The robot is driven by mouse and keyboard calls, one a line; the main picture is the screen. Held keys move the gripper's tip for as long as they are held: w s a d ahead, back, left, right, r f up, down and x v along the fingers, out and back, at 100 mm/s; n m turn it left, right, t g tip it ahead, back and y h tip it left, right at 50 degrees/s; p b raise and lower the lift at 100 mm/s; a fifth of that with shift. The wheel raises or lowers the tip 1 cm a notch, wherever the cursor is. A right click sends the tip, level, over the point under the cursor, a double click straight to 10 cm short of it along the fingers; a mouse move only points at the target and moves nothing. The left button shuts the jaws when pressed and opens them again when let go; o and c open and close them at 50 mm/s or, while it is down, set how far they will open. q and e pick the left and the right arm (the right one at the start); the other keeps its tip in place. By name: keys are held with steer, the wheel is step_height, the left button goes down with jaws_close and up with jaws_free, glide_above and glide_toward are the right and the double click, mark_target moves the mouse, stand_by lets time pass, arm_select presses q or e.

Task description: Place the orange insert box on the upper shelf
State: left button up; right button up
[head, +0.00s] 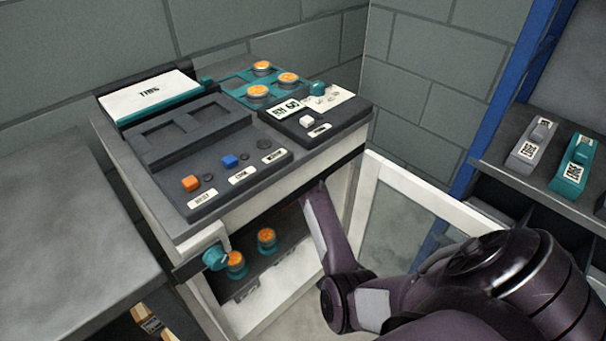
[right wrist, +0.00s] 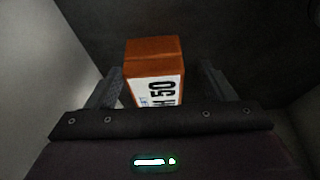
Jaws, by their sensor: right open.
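The orange insert box (right wrist: 155,50) shows in the right wrist view, with a white label reading "H 50" on its near side. My right gripper (right wrist: 161,82) is open, with one finger to each side of the box. A gap shows on both sides, wider on the right. In the head view my right arm reaches into the open cabinet below the worktop, and its gripper and the orange box are hidden there. A dark shelf (head: 252,269) inside the cabinet holds two teal pots with orange tops (head: 267,239). I cannot tell which surface is the upper shelf. My left gripper is not in view.
The white-framed cabinet door (head: 405,180) stands open on the right. The worktop (head: 186,232) above carries panels with buttons and orange-topped pots. A blue-framed rack (head: 487,110) with labelled blocks stands at the far right. The grey table (head: 65,235) at left is bare.

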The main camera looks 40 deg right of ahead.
arm_select(q)
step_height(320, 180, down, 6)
steer(key=p, duration=0.1)
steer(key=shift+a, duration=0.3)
arm_select(e)
steer(key=s, duration=0.3)
steer(key=s+d, duration=0.1)
steer(key=s, duration=0.5)
steer(key=shift+s+d+r, duration=0.1)
steer(key=shift+d+r, duration=0.05)
steer(key=shift+r, duration=0.05)
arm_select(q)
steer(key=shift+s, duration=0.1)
